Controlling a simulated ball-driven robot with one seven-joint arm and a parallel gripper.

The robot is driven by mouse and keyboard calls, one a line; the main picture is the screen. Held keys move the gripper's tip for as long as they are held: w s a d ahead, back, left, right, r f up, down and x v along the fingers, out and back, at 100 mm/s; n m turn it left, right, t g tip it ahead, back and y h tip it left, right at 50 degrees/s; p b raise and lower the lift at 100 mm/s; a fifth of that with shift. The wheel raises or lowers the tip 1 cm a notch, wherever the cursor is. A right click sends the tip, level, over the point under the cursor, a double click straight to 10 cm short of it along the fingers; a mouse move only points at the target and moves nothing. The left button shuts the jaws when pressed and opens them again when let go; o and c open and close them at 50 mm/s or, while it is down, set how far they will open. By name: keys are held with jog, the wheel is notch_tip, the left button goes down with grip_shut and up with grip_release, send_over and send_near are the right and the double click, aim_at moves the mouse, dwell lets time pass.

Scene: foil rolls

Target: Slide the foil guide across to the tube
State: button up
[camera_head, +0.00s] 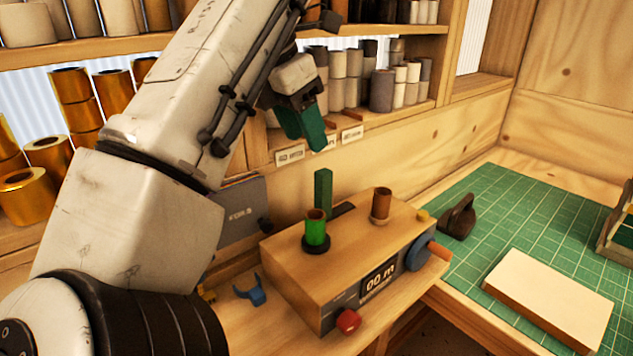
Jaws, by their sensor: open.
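The foil guide looks to be the upright dark green block (323,188) on top of the wooden winding box (290,258). It stands at the left end of a short dark slot (343,210), just behind a bright green roll (315,229) on a black base. A brown tube (381,204) stands upright on the box, to the right of the slot. My gripper (304,130), with dark green fingers, hangs above and behind the box, pointing down. It is open and apart from the guide, with nothing seen in it. The far finger is partly hidden.
The box has a blue crank wheel (420,252), a counter reading 00 m (379,281) and a red knob (348,320). A blue clip (250,290) lies to its left. Shelves of rolls stand behind. A green mat (500,220) carries a pale block (550,295).

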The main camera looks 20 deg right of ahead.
aim_at(321, 172)
jog(key=p+x, duration=0.1)
jog(key=x, duration=0.9)
jog(key=shift+d+f+p, duration=0.2)
jog(key=shift+p, duration=0.1)
grip_shut()
